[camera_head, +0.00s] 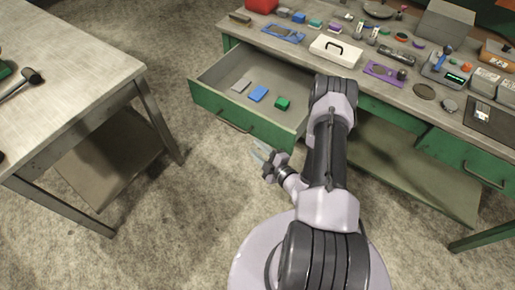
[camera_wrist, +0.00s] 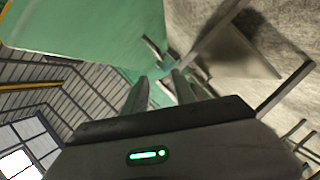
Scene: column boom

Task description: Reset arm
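My gripper (camera_head: 261,154) is in front of the open drawer, above the floor, with my arm bent back toward the bench. Its two fingers are apart with nothing visible between them; they also show apart in the wrist view (camera_wrist: 161,84). The green drawer (camera_head: 240,119) is pulled out of the workbench (camera_head: 405,95). Inside lie a grey flat piece (camera_head: 241,85), a blue block (camera_head: 258,93) and a green block (camera_head: 282,103). My arm hides part of the bench front.
The bench top holds a white box with a handle (camera_head: 336,50), a purple-framed piece (camera_head: 385,72), a scale (camera_head: 447,68) and several small items. A second table (camera_head: 75,75) with a hammer (camera_head: 24,83) stands at left. Bare floor (camera_head: 185,200) lies between them.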

